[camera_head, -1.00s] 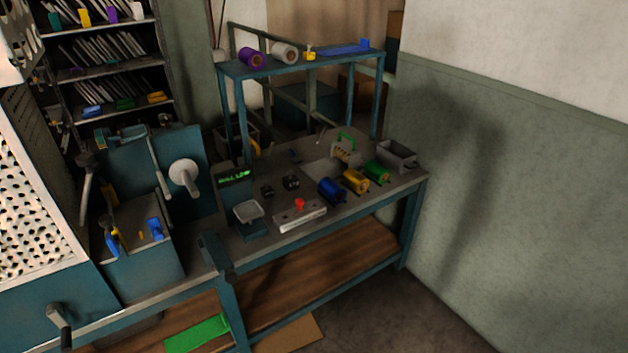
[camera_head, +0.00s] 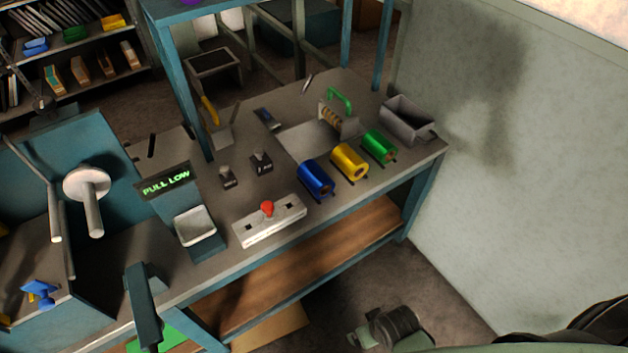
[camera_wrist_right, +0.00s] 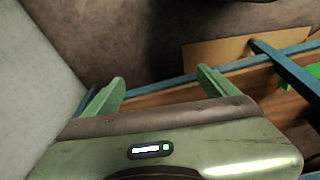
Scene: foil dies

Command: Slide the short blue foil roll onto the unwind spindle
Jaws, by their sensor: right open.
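The short blue foil roll (camera_head: 314,179) lies on the workbench in the head view, left of a yellow roll (camera_head: 350,161) and a green roll (camera_head: 379,146). A pale disc with a rod sticking out of it (camera_head: 87,186), which looks like the unwind spindle, is on the teal machine at the left; its rod is bare. My right gripper (camera_wrist_right: 160,90) is open and empty in the right wrist view, with a bench edge and wooden shelf beyond its fingers. Neither roll nor spindle shows there. My left gripper is not in view.
On the bench are a grey bin (camera_head: 408,120), a metal block with a red knob (camera_head: 268,222), a scale-like unit reading "PULL LOW" (camera_head: 166,183) and a green-handled tool (camera_head: 338,110). A teal post (camera_head: 143,305) rises at the front edge.

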